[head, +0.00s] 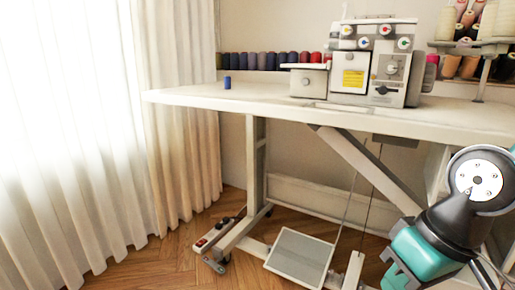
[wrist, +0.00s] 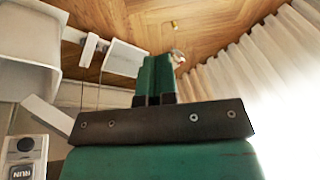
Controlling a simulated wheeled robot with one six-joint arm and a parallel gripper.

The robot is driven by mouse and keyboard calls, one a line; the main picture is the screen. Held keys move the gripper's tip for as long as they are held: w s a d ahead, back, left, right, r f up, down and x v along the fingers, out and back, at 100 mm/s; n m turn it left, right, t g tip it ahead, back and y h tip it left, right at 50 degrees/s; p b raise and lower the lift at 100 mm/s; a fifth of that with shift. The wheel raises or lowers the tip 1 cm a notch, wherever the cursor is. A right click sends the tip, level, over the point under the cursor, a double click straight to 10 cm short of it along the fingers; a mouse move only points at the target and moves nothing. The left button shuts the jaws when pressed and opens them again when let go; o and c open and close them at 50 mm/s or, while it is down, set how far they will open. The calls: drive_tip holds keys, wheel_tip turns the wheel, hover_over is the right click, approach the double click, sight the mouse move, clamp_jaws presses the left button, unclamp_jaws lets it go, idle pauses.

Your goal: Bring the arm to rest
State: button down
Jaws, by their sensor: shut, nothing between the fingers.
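My gripper shows in the wrist view with its two green fingers (wrist: 153,80) together and nothing between them. In the head view, part of my arm with a teal section shows at the lower right, in front of the table. The fingertips cannot be made out in the head view.
A white sewing table (head: 240,98) spans the middle. On it stand a serger machine (head: 350,78), a blue spool (head: 227,83) and a thread stand at the right. A pedal (head: 300,257) and a power strip (head: 214,236) lie below. White curtains (head: 75,130) hang at left.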

drive_tip(key=s+a+r+n+g+y+p, duration=0.1)
drive_tip(key=s+a+r+n+p, duration=0.15)
drive_tip(key=r, duration=0.35)
drive_tip(key=s+a+r+n+p, duration=0.1)
drive_tip(key=s+a+r+p, duration=0.1)
drive_tip(key=s+r+p, duration=0.3)
wheel_tip(320, 180, up, 36)
drive_tip(key=w+p, duration=0.2)
drive_tip(key=p, duration=3.2)
drive_tip(key=shift+r, duration=0.25)
drive_tip(key=shift+d+m, duration=0.1)
drive_tip(key=shift+m, duration=0.15)
